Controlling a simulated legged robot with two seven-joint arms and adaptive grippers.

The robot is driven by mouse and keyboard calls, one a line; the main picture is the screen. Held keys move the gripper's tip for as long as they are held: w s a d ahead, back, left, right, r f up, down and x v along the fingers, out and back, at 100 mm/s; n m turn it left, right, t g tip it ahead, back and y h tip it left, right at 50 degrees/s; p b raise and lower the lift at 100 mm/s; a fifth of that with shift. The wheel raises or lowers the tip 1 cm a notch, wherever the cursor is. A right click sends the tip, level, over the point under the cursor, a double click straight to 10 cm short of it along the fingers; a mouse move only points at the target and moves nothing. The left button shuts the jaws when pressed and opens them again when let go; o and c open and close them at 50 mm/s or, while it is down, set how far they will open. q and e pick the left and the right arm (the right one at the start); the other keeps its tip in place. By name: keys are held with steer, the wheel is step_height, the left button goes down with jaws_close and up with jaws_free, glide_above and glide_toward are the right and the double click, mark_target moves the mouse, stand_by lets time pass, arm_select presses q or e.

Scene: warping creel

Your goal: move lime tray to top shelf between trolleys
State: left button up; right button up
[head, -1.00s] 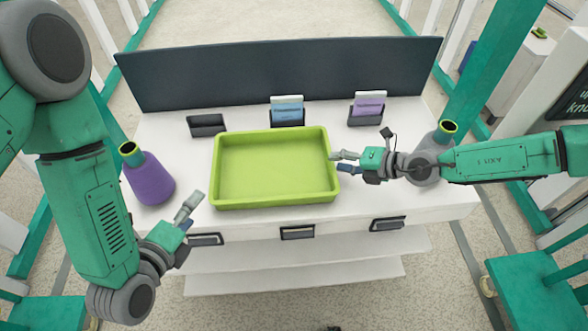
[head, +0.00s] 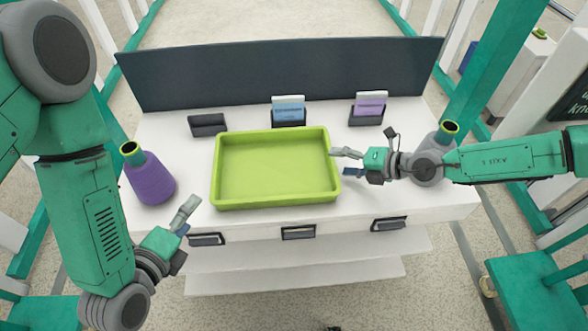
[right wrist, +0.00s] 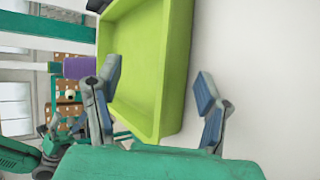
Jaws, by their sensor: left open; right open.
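The lime tray (head: 276,172) lies empty on the white top shelf (head: 400,200) of a shelved unit, near its front middle. It also shows in the right wrist view (right wrist: 150,60). My right gripper (head: 347,162) is open at the tray's right wall; in the right wrist view (right wrist: 160,95) its fingers are spread, one over the tray side and the other over the white surface. I cannot tell whether it touches the rim. My left gripper (head: 185,215) is open in front and left of the tray, apart from it.
A purple cone (head: 150,178) stands left of the tray and a grey one (head: 430,155) stands behind my right wrist. Card holders (head: 288,112) (head: 367,108) and an empty holder (head: 207,125) line the back, before a dark panel (head: 280,72). Teal posts (head: 500,65) flank the unit.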

steer(key=v, duration=1.1)
steer(key=shift+d, duration=0.35)
steer(key=shift+a, duration=0.15)
steer(key=shift+f, duration=0.1)
